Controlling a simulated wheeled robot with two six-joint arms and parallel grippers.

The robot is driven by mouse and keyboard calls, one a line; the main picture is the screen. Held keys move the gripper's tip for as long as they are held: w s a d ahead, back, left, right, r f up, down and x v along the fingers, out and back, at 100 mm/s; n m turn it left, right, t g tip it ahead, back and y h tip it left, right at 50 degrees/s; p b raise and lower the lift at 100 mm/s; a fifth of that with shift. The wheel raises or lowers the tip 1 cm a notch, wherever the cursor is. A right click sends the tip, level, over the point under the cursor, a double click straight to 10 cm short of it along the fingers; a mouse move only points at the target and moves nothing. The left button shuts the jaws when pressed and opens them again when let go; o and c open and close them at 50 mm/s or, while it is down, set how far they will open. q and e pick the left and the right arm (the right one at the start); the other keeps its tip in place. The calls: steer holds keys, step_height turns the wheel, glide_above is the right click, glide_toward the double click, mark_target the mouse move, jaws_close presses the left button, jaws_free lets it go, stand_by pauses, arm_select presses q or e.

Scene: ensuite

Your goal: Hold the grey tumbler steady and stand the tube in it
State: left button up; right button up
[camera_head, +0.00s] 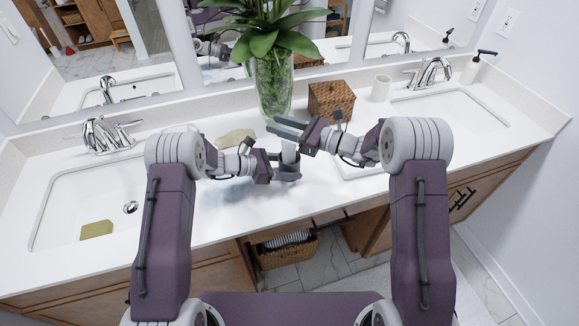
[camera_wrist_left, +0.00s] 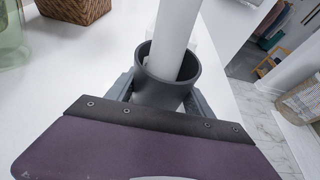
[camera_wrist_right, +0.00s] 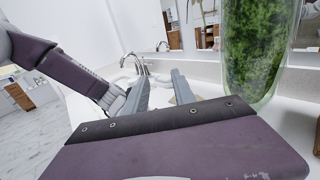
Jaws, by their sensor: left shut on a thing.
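The grey tumbler (camera_head: 288,173) stands at the counter's front middle; it also shows in the left wrist view (camera_wrist_left: 160,95). My left gripper (camera_head: 280,172) is shut on it, one finger on each side (camera_wrist_left: 160,98). The white tube (camera_head: 289,152) is inside the tumbler, its lower end hidden by the wall. In the left wrist view the tube (camera_wrist_left: 176,35) leans against the rim.
A glass vase with a plant (camera_head: 272,85) and a wicker box (camera_head: 331,102) stand behind the grippers. A beige soap-like piece (camera_head: 236,137) lies left of them. Sinks lie at both sides. A white cup (camera_head: 380,88) stands at the back right.

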steer(key=v, duration=1.2)
arm_select(q)
steer(key=o, duration=1.7)
steer(key=shift+c, duration=0.2)
steer(key=shift+a, duration=0.1)
steer(key=v, duration=1.2)
